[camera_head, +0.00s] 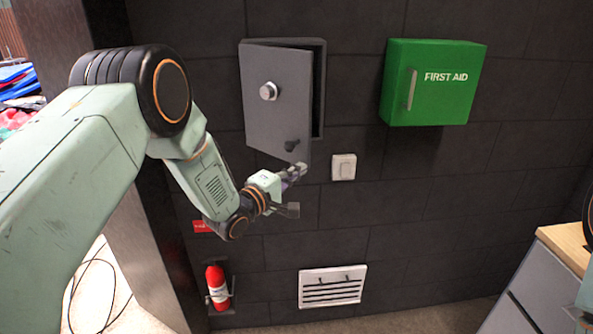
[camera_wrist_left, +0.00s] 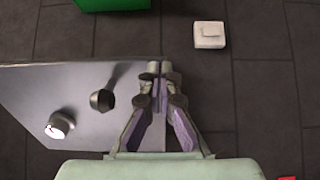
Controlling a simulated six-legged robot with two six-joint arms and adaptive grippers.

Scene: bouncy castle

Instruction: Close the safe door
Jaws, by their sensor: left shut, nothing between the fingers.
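The grey safe (camera_head: 318,85) is mounted on the dark tiled wall. Its door (camera_head: 278,105) stands partly open, with a dark gap along its right edge. The door has a round silver dial (camera_head: 268,91) and a dark knob (camera_head: 292,146) near the lower right corner. My left gripper (camera_head: 297,170) is shut and empty at the door's lower right corner. In the left wrist view the closed fingertips (camera_wrist_left: 160,68) lie at the edge of the door (camera_wrist_left: 50,88); I cannot tell whether they touch it. My right gripper is out of view.
A green first aid box (camera_head: 432,85) hangs right of the safe. A white switch (camera_head: 343,167) is just right of the gripper. Below are a white vent (camera_head: 332,287) and a red fire extinguisher (camera_head: 217,288). A wood-topped cabinet (camera_head: 530,290) stands at lower right.

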